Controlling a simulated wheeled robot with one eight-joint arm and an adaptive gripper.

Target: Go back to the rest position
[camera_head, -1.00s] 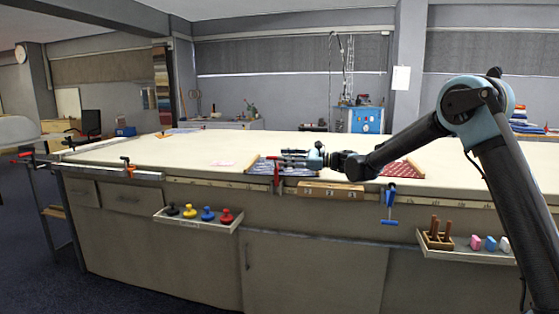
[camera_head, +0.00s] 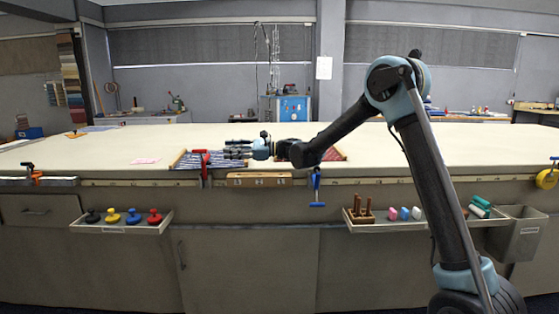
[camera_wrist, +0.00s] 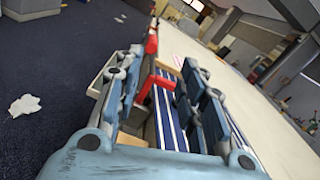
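My gripper (camera_head: 238,149) is stretched out to the left, level with the tabletop's front part, in the head view. In the wrist view its two fingers (camera_wrist: 160,88) stand apart with nothing held between them. Through the gap I see a red clamp (camera_wrist: 155,83) and a blue striped cloth (camera_wrist: 170,120). In the head view the striped cloth (camera_head: 190,160) lies beside the gripper, and the red clamp (camera_head: 205,168) grips the table edge just below it.
The long table (camera_head: 100,150) is mostly bare. Along its front are a wooden block (camera_head: 259,180), a blue clamp (camera_head: 316,188), a tray of colored knobs (camera_head: 120,226), a tray with wooden pegs (camera_head: 380,222) and a grey bin (camera_head: 517,233). A red cloth (camera_head: 332,155) lies behind my arm.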

